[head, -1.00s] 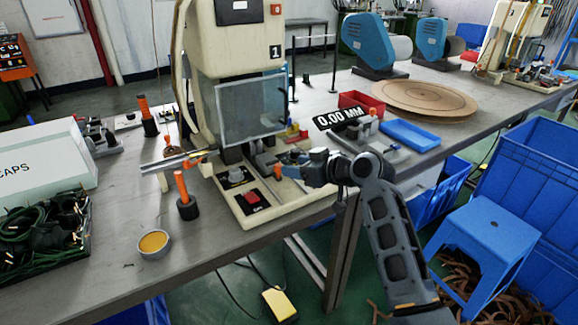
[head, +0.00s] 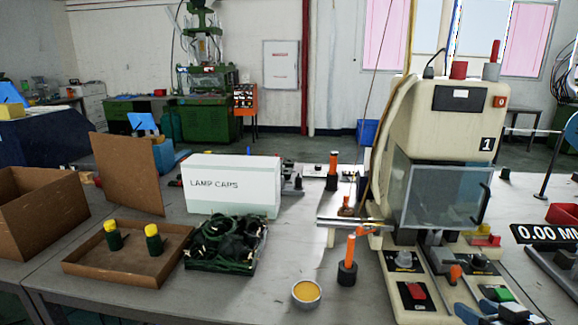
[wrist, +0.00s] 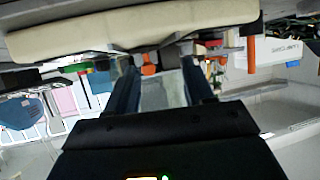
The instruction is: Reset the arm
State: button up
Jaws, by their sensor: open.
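My gripper (wrist: 160,78) shows in the wrist view with its two dark fingers spread apart, and I see nothing held between them. The pale moulding machine marked 1 (head: 437,115) stands at the right in the head view, with a clear guard (head: 435,197) over its front. A red button (head: 416,291) sits on its base. In the head view, dark blue parts at the bottom right edge (head: 490,312) look like part of my arm, in front of the machine base. The wrist picture is tilted, and the machine's pale base edge (wrist: 120,28) crosses its top.
A white LAMP CAPS box (head: 232,185), a tray of dark cables (head: 222,266) and a cardboard tray (head: 85,262) with two yellow-topped pieces stand on the bench. Orange-handled tools (head: 347,270) and a tin of yellow stuff (head: 306,292) are near the machine. Bare bench lies between.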

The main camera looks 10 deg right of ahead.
jog(key=s+a+f+h, duration=0.1)
jog(key=s+a+f, duration=0.2)
jog(key=s+a, duration=0.55)
jog(key=s+a+f, duration=0.3)
jog(key=s+a, duration=0.3)
jog(key=s, duration=0.5)
jog(key=s+a+r, duration=0.2)
jog(key=s+r, duration=0.2)
jog(key=s, duration=0.1)
jog(key=s+a+r+t+y, duration=0.1)
jog(key=s+a+r, duration=0.2)
jog(key=s, duration=0.3)
jog(key=s+a+r+n+y, duration=0.1)
jog(key=s+a+r, duration=0.1)
jog(key=s+r, duration=0.2)
jog(key=shift+s+a+r+t, duration=0.3)
jog(key=shift+s+a+r, duration=0.1)
jog(key=shift+s, duration=0.8)
